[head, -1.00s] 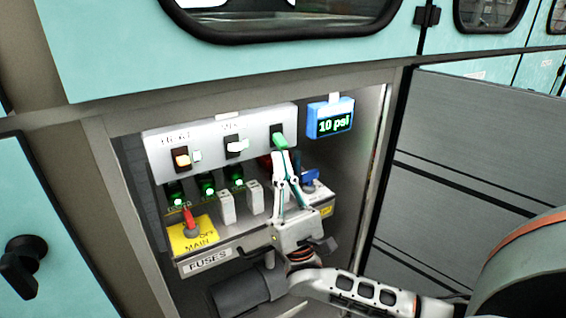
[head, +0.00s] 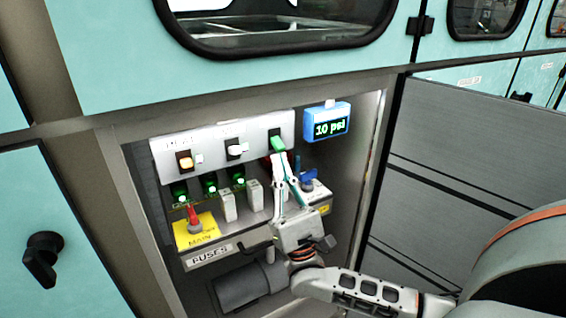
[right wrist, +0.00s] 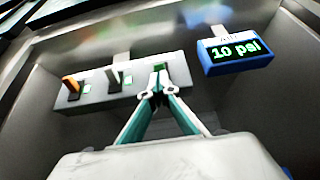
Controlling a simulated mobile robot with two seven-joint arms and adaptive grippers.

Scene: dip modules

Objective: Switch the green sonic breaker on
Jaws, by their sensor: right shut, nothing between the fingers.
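The green breaker (head: 277,143) is the rightmost of three switches on the white panel (head: 213,158) in the open cabinet. In the right wrist view the green breaker (right wrist: 160,68) shows just past my fingertips. My right gripper (head: 279,155) is shut and empty, with its fingertips just below the green breaker. I cannot tell whether they touch it. In the right wrist view my right gripper (right wrist: 158,92) partly covers the green switch. My left gripper is not in view.
An orange switch (head: 186,162) and a white switch (head: 235,151) sit left on the same panel. A blue display (head: 327,122) reads 10 psi. Below are green lights, fuses, a red main switch (head: 193,214) and a blue knob (head: 308,180). Cabinet walls close in on both sides.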

